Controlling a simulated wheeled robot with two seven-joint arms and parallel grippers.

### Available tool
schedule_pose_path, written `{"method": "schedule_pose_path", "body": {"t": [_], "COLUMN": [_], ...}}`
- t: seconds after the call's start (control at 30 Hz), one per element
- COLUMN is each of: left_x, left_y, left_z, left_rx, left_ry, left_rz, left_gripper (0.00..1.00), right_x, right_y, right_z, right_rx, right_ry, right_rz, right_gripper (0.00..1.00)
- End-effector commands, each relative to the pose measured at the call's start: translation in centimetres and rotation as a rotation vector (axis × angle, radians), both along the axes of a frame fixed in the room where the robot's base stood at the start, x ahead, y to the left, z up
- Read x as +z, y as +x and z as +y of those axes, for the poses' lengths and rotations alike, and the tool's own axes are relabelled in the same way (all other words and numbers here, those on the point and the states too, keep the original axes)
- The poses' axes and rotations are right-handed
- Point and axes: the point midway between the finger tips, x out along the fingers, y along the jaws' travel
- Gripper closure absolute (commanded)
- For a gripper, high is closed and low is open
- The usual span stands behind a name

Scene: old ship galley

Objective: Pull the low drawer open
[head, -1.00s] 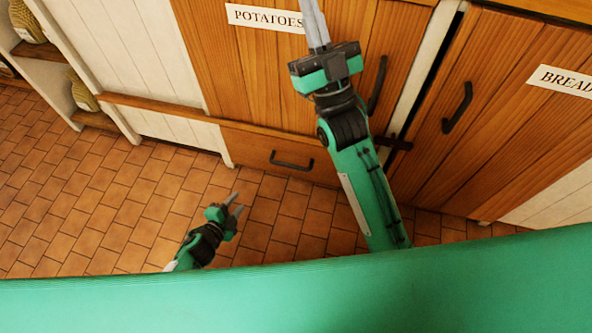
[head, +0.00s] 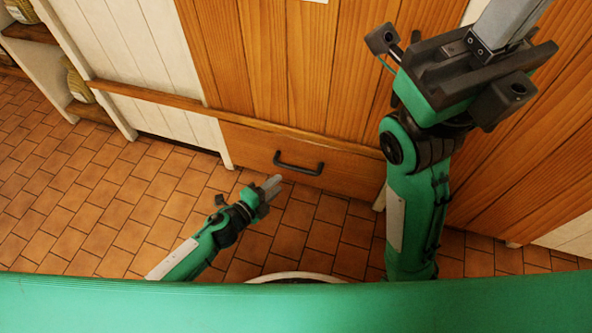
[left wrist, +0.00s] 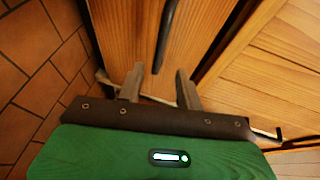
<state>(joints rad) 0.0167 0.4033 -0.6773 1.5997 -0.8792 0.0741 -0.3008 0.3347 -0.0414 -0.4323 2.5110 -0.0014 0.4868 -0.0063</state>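The low drawer (head: 340,172) is a wooden front close above the floor, below a wooden rail, and it looks shut. Its dark bar handle (head: 299,164) is in the middle of the head view and also shows at the top of the left wrist view (left wrist: 166,38). My left gripper (head: 271,186) is just in front of and below the handle, apart from it. In the left wrist view its two fingers (left wrist: 158,84) are spread with nothing between them. My right gripper (head: 508,18) is raised at the upper right, its fingertips cut off by the picture's edge.
Wooden cupboard doors (head: 290,60) rise above the drawer. White panelling (head: 135,50) and shelves with woven-looking items (head: 78,82) stand to the left. The tiled floor (head: 110,205) is clear in front.

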Motion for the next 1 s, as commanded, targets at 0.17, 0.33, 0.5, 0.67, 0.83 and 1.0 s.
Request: {"method": "schedule_pose_path", "body": {"t": [0.17,0.33,0.5,0.67,0.83,1.0], "left_x": [-0.8,-1.3,-1.7,-1.8,-1.8,-1.8], "left_y": [2.5,4.6,6.2,7.1,7.3,7.3], "left_z": [-2.1,-4.0,-5.4,-6.1,-6.3,-6.3], "left_rx": [0.000,0.000,0.000,0.000,0.001,0.001], "left_ry": [-0.001,-0.001,-0.001,0.000,0.000,-0.001], "left_rz": [-0.002,-0.002,-0.002,0.000,0.000,0.001], "left_gripper": [0.64,0.64,0.64,0.64,0.64,0.64], "right_x": [-0.1,0.1,0.2,0.7,1.1,1.1], "right_y": [-0.1,-0.3,-0.4,-0.7,-0.9,-0.9], "right_z": [-0.2,-0.4,-0.5,-0.7,-0.7,-0.7], "right_rx": [0.003,0.007,0.010,0.017,0.020,0.019], "right_ry": [0.013,0.026,0.031,0.042,0.047,0.047], "right_rz": [-0.013,-0.024,-0.030,-0.039,-0.050,-0.049], "right_gripper": [1.00,1.00,1.00,1.00,1.00,1.00]}}
